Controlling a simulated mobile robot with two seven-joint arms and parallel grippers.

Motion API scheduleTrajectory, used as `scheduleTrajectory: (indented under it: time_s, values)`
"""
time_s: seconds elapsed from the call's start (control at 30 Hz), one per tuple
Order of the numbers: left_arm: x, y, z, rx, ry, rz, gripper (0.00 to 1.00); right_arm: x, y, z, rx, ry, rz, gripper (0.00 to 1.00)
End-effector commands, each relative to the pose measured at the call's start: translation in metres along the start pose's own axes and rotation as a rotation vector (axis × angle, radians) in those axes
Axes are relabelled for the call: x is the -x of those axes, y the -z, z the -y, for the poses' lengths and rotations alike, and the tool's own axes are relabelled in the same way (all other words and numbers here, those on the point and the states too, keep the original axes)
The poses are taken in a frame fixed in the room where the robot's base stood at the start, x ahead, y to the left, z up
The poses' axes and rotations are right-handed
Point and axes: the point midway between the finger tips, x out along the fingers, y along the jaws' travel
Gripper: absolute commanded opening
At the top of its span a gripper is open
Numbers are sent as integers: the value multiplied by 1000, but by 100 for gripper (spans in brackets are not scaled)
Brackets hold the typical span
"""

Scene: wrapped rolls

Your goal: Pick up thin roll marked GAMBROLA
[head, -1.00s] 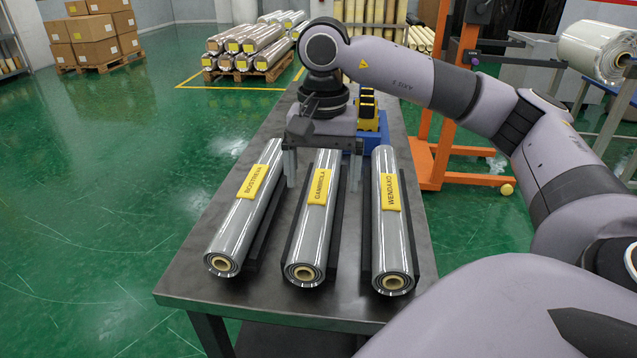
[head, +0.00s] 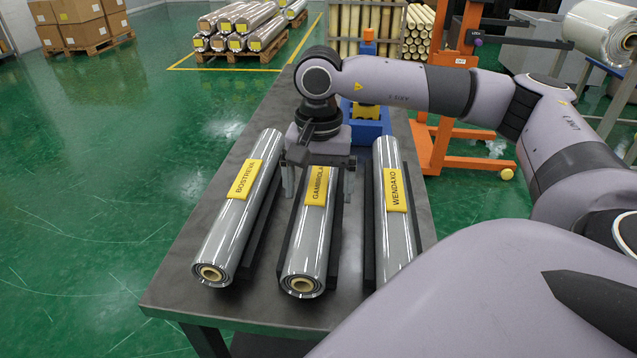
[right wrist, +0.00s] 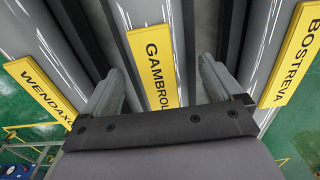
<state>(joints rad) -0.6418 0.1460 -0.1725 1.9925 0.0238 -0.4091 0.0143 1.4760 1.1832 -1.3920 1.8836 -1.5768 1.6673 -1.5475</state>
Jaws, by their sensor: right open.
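The thin roll marked GAMBROLA (head: 308,245) lies in the middle of three silver rolls on the dark table, in a black cradle. Its yellow label shows in the right wrist view (right wrist: 155,65), partly covered by the gripper body. My right gripper (head: 317,190) is open above the far part of this roll, with one finger on each side of it. In the right wrist view the two fingers (right wrist: 158,90) stand apart, astride the roll. I cannot tell whether they touch it. My left gripper is not in view.
The BOSTREVA roll (head: 228,230) lies to the left and the WENDAXO roll (head: 396,235) to the right, each close beside the fingers. A blue and yellow item (head: 368,125) stands at the table's far end. An orange lifter (head: 440,150) is beyond the right edge.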

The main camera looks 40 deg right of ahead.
Motion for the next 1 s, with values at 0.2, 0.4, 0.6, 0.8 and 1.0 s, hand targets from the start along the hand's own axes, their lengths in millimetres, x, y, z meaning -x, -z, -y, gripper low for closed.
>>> scheduleTrajectory:
  time_s: [0.2,0.4,0.6,0.8,1.0]
  values:
    - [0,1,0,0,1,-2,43,-5,0,0,0,0,0,93]
    - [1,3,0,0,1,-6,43,-5,0,0,0,0,0,51]
    - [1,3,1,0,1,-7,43,-3,0,0,-1,3,-1,8]
    - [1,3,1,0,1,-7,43,-2,0,0,-1,3,-1,8]
    - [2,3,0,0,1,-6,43,10,1,1,-1,5,-3,8]
